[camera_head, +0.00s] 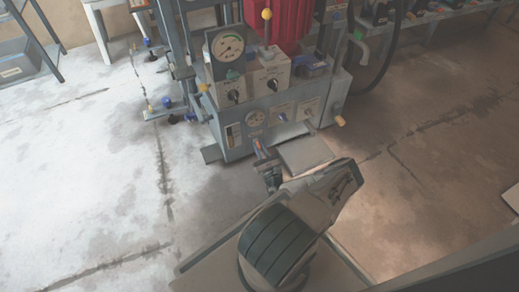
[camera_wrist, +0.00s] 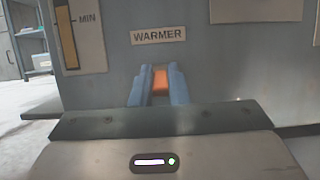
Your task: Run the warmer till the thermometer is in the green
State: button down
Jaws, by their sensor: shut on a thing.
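The WARMER label (camera_wrist: 158,36) is on the grey front of the press (camera_wrist: 200,70) in the wrist view. Right below it, my gripper (camera_wrist: 159,78) has its blue fingers closed on both sides of an orange part, the warmer control (camera_wrist: 160,80). Most of that control is hidden between the fingers, so I cannot tell its setting. In the head view my gripper (camera_head: 260,148) reaches the low front of the press base. A small round dial (camera_head: 255,118) sits just above it, and a larger dial (camera_head: 227,46) is higher up. Neither is readable as the thermometer.
A sight glass marked MIN (camera_wrist: 73,35) with amber fluid is left of the label. Switch boxes with black knobs (camera_head: 235,96) stand above the base. A flat plate (camera_head: 305,153) juts out right of my gripper.

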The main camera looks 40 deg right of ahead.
jog(key=shift+f, duration=0.1)
dwell(0.3)
jog(key=c, duration=1.4)
grip_release()
jog(key=shift+r+p, duration=0.4)
jog(key=shift+r, duration=0.15)
notch_tip(320, 180, up, 4)
jog(key=p, duration=0.3)
jog(key=shift+s, duration=0.1)
jog(key=s+d+r+p, duration=0.4)
jog(key=s+d+r, duration=0.1)
jog(key=s, duration=0.5)
jog(key=shift+d+r, duration=0.2)
jog(key=shift+r, duration=0.3)
jog(key=shift+s, duration=0.1)
